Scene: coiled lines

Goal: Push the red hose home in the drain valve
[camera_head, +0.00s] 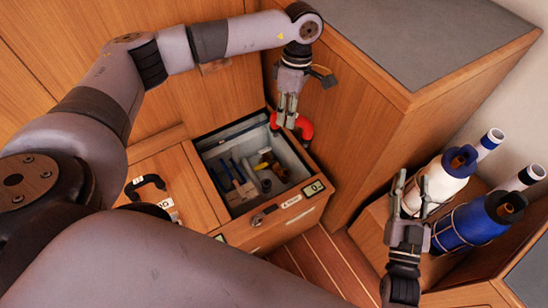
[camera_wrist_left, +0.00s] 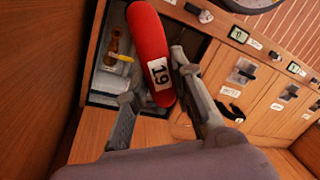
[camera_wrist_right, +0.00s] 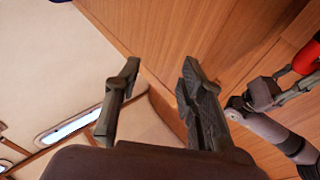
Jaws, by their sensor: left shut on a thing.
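The red hose (camera_head: 305,127) is short and curved in the head view. In the left wrist view the red hose (camera_wrist_left: 150,38) has a white label reading 19. My left gripper (camera_head: 287,115) is shut on the hose above the open locker. A brass fitting with a yellow handle (camera_head: 264,166), which looks like the drain valve, is inside the locker; it also shows in the left wrist view (camera_wrist_left: 118,52). The hose is apart from it there; its far end is partly hidden. My right gripper (camera_head: 411,190) is open and empty, in front of the bottles.
The open locker (camera_head: 290,217) has blue-handled tools inside and a display on its front edge. A wooden cabinet (camera_head: 365,125) with a grey top stands close right of my left gripper. White (camera_head: 445,188) and blue (camera_head: 465,228) bottles with coiled lines stand at the right.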

